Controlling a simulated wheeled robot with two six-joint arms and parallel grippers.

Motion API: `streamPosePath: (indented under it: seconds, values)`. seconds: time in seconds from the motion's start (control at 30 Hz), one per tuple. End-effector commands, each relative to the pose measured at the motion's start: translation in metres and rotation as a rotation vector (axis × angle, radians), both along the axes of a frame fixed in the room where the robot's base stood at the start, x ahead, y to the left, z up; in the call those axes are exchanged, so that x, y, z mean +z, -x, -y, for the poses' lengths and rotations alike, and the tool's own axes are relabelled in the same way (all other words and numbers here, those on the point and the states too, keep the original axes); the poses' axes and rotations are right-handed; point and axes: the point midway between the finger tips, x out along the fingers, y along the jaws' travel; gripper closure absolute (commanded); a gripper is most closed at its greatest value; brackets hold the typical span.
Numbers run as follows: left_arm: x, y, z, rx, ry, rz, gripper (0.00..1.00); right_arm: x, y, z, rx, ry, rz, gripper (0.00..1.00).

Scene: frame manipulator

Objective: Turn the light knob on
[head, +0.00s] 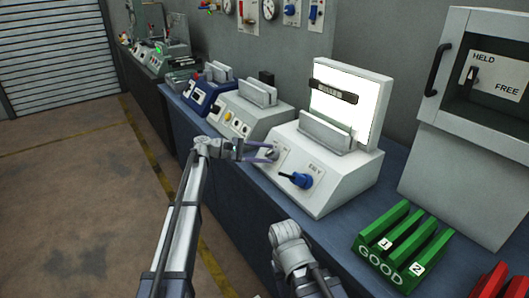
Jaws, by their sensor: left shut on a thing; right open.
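The light knob (272,153) is on the sloped front of the white device (330,183), left of a blue-handled knob (298,180). My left gripper (264,152) reaches it from the left and is shut on it, with its fingers on both sides. The fingers partly hide the knob, so its exact angle is hard to tell. The upright panel (369,112) behind the device glows bright white. My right arm shows low in the middle, in front of the bench, and its gripper fingers are not visible.
A green rack (385,262) marked GOOD stands to the right on the bench. A grey cabinet (447,178) with a HELD/FREE switch is behind it. Other devices, one grey (243,122) and one blue, line the bench to the left. The floor at left is clear.

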Motion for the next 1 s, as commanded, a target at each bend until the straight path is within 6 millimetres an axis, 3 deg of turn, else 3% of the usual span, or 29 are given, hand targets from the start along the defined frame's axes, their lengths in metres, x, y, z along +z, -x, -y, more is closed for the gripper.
streamPosePath:
  seconds: [0.53, 0.57, 0.8, 1.0]
  values:
    - [0.0004, -0.0015, 0.0003, -0.012, -0.009, 0.017, 1.00, 0.0019, 0.0000, 0.0000, 0.000, 0.000, 0.000, 0.50]
    - [0.0004, -0.0015, 0.0003, -0.012, -0.009, 0.017, 0.44, 0.0019, 0.0000, 0.0000, 0.000, 0.000, 0.000, 0.50]
    - [0.0001, -0.0009, 0.0002, -0.012, -0.009, 0.016, 0.17, 0.0019, 0.0000, 0.0000, 0.000, 0.000, 0.000, 0.50]
    - [-0.0001, -0.0006, 0.0002, -0.013, -0.010, 0.015, 0.15, 0.0018, 0.0000, 0.0000, 0.000, 0.000, 0.000, 0.50]
